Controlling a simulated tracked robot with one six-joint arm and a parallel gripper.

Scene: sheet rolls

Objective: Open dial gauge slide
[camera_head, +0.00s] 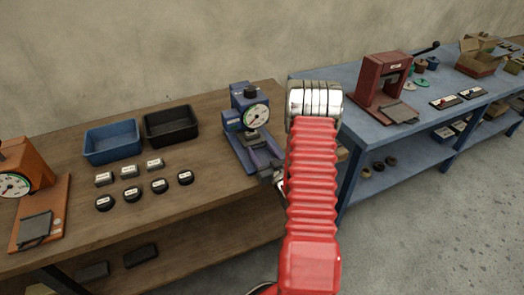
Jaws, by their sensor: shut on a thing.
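The blue dial gauge (248,108) stands at the right end of the wooden bench, its round white dial facing forward. Its blue base slide (257,151) runs from under the dial toward the bench's front edge. My gripper (270,173) is at the front end of this slide, shut on it. My red arm covers much of the gripper, so the exact contact is hidden. I cannot tell how far the slide is drawn out.
A blue bin (111,142), a black bin (171,125) and several small labelled blocks (129,171) lie left of the gauge. An orange dial device (30,175) stands at far left. A blue table (352,120) with a red press (385,78) is at right, beyond my arm.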

